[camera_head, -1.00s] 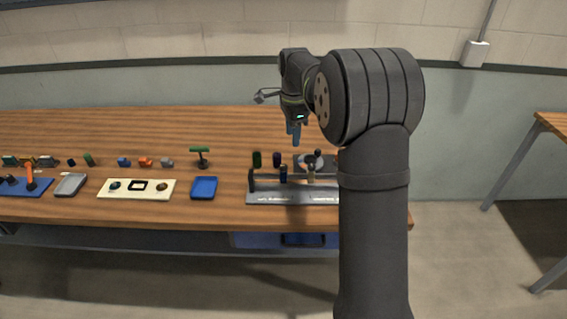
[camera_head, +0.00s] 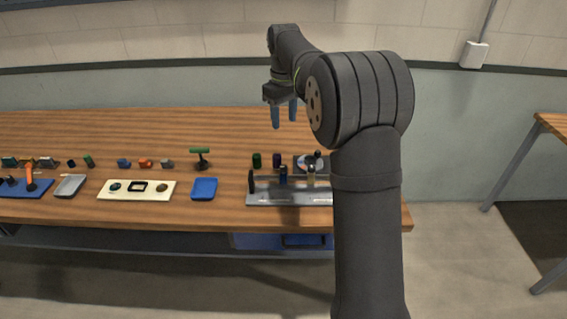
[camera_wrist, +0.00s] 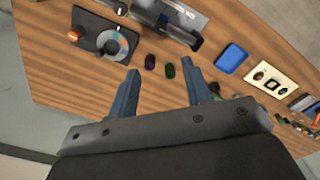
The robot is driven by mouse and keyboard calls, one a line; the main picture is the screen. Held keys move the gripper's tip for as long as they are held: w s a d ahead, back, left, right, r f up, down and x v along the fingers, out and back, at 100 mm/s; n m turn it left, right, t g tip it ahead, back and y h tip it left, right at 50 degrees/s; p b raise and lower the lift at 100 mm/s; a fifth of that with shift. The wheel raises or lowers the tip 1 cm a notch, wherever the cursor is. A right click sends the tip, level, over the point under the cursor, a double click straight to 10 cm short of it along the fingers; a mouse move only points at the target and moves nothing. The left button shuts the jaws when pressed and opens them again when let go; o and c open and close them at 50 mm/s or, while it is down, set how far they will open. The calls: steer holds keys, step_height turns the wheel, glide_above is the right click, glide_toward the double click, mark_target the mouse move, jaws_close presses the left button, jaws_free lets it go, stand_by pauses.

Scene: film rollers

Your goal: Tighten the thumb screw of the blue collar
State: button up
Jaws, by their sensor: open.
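A grey metal fixture (camera_head: 290,198) lies near the table's front edge in the head view, with several short posts on it. A small blue piece (camera_head: 283,174) on the fixture looks like the blue collar; its thumb screw is too small to make out. The fixture also shows at the top of the wrist view (camera_wrist: 178,18), partly cut off. My gripper (camera_head: 284,122) is open and empty, with both fingers pointing down, well above the table and behind the fixture. In the wrist view, my gripper's fingers (camera_wrist: 161,67) are apart with nothing between them.
A dark roller (camera_wrist: 151,62) and a green roller (camera_wrist: 170,70) stand behind the fixture. A dark dial plate (camera_wrist: 95,30) is beside them. A blue tray (camera_head: 204,188) and a cream panel (camera_head: 136,188) lie left of the fixture. The table's back is mostly clear.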

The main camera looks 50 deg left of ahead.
steer(key=n, duration=0.1)
glide_toward(284, 167)
step_height(284, 167, down, 8)
steer(key=shift+a+f, duration=0.1)
steer(key=shift+f, duration=0.05)
stand_by(0.4)
jaws_close()
